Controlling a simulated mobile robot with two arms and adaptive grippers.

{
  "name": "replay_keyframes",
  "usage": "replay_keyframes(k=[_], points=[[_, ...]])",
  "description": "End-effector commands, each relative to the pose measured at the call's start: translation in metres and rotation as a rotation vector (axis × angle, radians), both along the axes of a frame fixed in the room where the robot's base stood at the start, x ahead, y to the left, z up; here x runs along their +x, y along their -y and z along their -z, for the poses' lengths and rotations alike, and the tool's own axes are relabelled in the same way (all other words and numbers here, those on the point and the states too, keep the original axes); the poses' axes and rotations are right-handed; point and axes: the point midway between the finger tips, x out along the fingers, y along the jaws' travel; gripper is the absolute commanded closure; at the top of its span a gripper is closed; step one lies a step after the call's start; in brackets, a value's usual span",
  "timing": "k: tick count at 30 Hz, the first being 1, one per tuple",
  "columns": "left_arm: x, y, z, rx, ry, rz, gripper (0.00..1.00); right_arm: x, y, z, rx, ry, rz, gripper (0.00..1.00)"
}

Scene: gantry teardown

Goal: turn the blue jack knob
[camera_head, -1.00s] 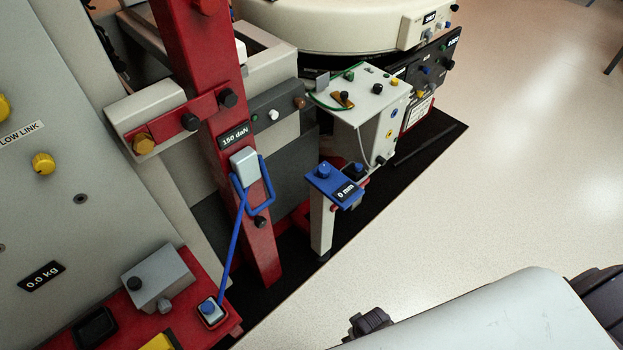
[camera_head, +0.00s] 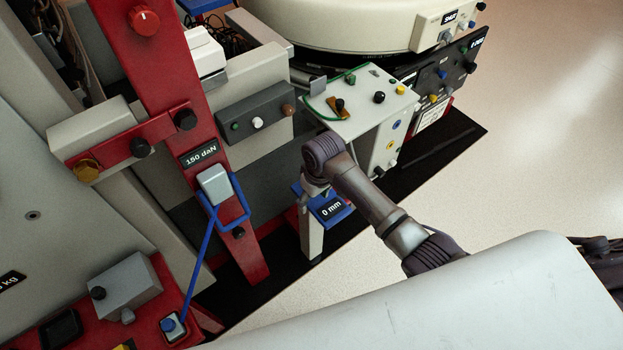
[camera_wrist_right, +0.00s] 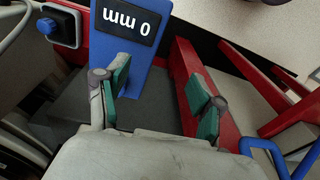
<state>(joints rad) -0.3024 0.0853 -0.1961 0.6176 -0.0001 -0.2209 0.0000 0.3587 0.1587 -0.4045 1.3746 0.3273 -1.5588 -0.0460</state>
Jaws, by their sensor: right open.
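The jack is a pale post with a blue top plate (camera_head: 338,213) and a black "0 mm" label. The plate also shows in the right wrist view (camera_wrist_right: 122,50), with the label upside down. My right gripper (camera_head: 314,188) is over the rear left part of the plate in the head view. In the wrist view my right gripper (camera_wrist_right: 161,88) is open, with nothing seen between its green pads. The left finger overlaps the plate's edge; the right finger is over the red frame. The jack knob is hidden in both current views. My left gripper is not in view.
A red post (camera_head: 225,235) with a "150 daN" label and a blue hook (camera_head: 238,208) stands left of the jack. A white control box (camera_head: 370,115) is behind it. Another blue knob (camera_wrist_right: 47,26) sits on a black block. The floor at right is open.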

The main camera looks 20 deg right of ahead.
Motion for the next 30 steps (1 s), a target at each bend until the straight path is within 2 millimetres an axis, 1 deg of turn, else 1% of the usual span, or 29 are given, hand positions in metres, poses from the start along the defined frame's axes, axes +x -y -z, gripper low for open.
replay_keyframes(k=[1,5,7,10,13,16,20,27,30], points=[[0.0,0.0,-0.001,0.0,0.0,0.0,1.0,0.016,0.002,-0.013,-0.011,-0.002,-0.006,0.33],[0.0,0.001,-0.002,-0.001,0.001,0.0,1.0,0.048,0.008,-0.043,-0.038,-0.026,-0.022,0.33],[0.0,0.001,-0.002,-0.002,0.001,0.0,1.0,0.064,0.013,-0.062,-0.054,-0.04,-0.026,0.33],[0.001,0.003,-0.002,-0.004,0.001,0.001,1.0,0.079,0.019,-0.082,-0.071,-0.056,-0.029,0.33],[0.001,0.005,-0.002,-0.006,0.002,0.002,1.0,0.085,0.022,-0.089,-0.079,-0.067,-0.029,0.33],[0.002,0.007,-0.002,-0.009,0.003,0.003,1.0,0.086,0.022,-0.083,-0.081,-0.072,-0.029,0.33],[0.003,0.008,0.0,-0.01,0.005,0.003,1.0,0.085,0.022,-0.062,-0.08,-0.073,-0.028,0.33],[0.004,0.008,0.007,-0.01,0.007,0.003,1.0,0.085,0.021,-0.009,-0.079,-0.071,-0.028,0.33],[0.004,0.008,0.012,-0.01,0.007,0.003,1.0,0.086,0.022,0.011,-0.079,-0.071,-0.027,0.33]])
